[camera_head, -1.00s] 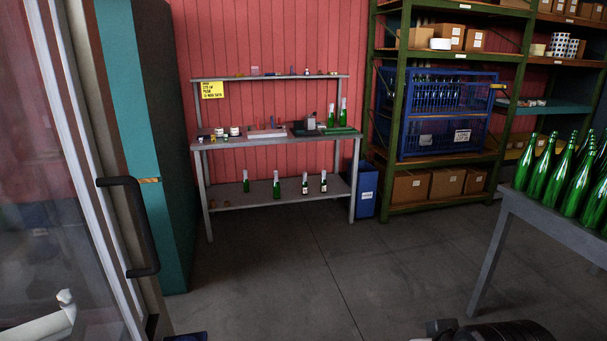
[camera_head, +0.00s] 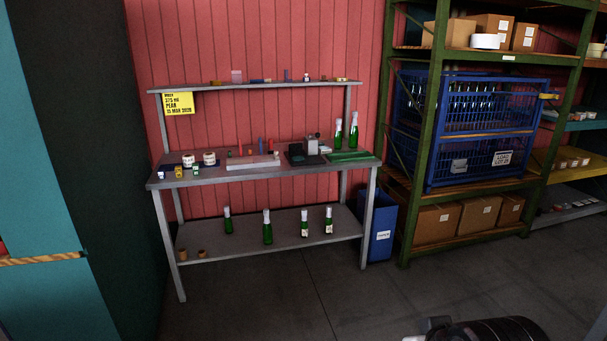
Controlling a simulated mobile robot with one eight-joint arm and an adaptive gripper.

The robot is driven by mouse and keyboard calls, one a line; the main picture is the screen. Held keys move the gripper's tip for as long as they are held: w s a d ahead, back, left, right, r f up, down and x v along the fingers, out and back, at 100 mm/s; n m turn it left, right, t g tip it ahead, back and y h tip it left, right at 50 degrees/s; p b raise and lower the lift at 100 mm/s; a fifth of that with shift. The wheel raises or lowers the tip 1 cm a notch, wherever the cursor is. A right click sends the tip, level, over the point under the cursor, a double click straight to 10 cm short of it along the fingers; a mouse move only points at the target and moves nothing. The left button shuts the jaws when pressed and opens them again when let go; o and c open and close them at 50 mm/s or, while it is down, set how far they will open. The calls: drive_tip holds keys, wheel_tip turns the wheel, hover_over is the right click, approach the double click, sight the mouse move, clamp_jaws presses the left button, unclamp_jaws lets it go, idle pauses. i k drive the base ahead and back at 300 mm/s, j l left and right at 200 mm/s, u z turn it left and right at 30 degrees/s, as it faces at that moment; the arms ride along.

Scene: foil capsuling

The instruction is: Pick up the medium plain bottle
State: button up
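Several green bottles with pale foil tops stand upright at the workbench. On the lower shelf, two bottles without a visible label stand on the left: one farther back (camera_head: 228,222) and one nearer the front (camera_head: 267,230). To their right stand two bottles with pale labels (camera_head: 304,224) (camera_head: 328,222). Two more foiled bottles (camera_head: 338,134) (camera_head: 353,133) stand on the right of the bench top. I cannot tell from here which one is the medium plain bottle. My gripper does not show clearly; only a dark part of my own body is at the bottom right.
The workbench (camera_head: 164,225) carries small jars, blocks and a yellow note (camera_head: 178,103). A blue bin (camera_head: 381,232) stands at its right, then a green rack (camera_head: 418,165) with a blue crate (camera_head: 474,176). A dark cabinet side (camera_head: 95,150) is at the left. The floor before the bench is clear.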

sight(354, 132)
drive_tip(key=i, duration=2.2)
drive_tip(key=i+j+z, duration=0.15)
drive_tip(key=i+z, duration=0.3)
drive_tip(key=i, duration=0.2)
drive_tip(key=i+j+z, duration=0.35)
drive_tip(key=i+z, duration=0.15)
drive_tip(key=i+j+z, duration=0.45)
drive_tip(key=i+j, duration=0.15)
drive_tip(key=i+j+z, duration=0.45)
drive_tip(key=j, duration=0.35)
drive_tip(key=k+l, duration=0.05)
